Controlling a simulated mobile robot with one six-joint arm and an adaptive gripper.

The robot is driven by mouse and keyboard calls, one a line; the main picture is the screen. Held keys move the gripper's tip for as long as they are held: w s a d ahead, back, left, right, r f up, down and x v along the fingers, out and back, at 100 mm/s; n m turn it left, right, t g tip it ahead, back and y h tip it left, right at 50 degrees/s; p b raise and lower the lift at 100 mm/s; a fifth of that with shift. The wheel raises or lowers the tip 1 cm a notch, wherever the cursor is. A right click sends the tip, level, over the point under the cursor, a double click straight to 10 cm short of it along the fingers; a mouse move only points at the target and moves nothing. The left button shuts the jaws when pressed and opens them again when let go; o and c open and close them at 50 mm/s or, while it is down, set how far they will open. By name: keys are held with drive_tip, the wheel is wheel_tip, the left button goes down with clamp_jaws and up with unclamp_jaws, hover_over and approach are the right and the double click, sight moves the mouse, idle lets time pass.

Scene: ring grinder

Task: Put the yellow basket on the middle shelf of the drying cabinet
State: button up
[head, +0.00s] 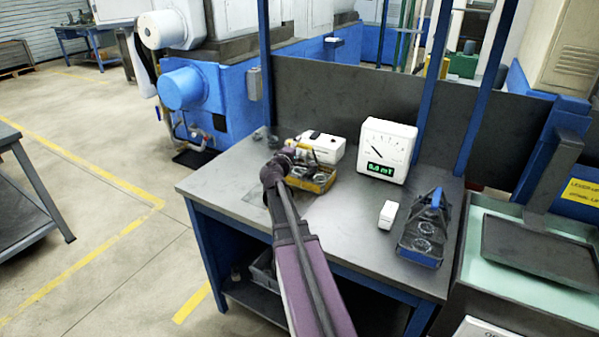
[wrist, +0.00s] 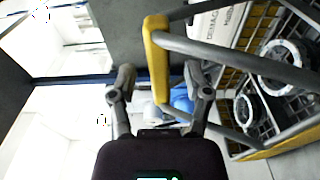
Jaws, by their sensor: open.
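The yellow basket (head: 322,183) sits on the grey workbench, left of the gauge, with metal rings in it. In the wrist view the basket's yellow wall (wrist: 285,147) and rings show at the right. Its yellow-ended handle (wrist: 156,62) reaches between the fingers of my gripper (wrist: 158,80). The fingers are apart, one on each side of the handle, and not closed on it. In the head view my gripper (head: 291,153) is at the basket's left end, partly hidden by my arm. I cannot identify the drying cabinet in either view.
On the workbench (head: 225,182) stand a white device (head: 322,147) behind the basket, a gauge (head: 386,150), a small white box (head: 388,213) and a blue-handled basket (head: 425,230). Blue posts rise at the bench's back. Open floor (head: 110,215) lies to the left.

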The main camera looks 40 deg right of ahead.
drive_tip(key=shift+w+d, duration=0.3)
drive_tip(key=shift+d, duration=0.25)
clamp_jaws()
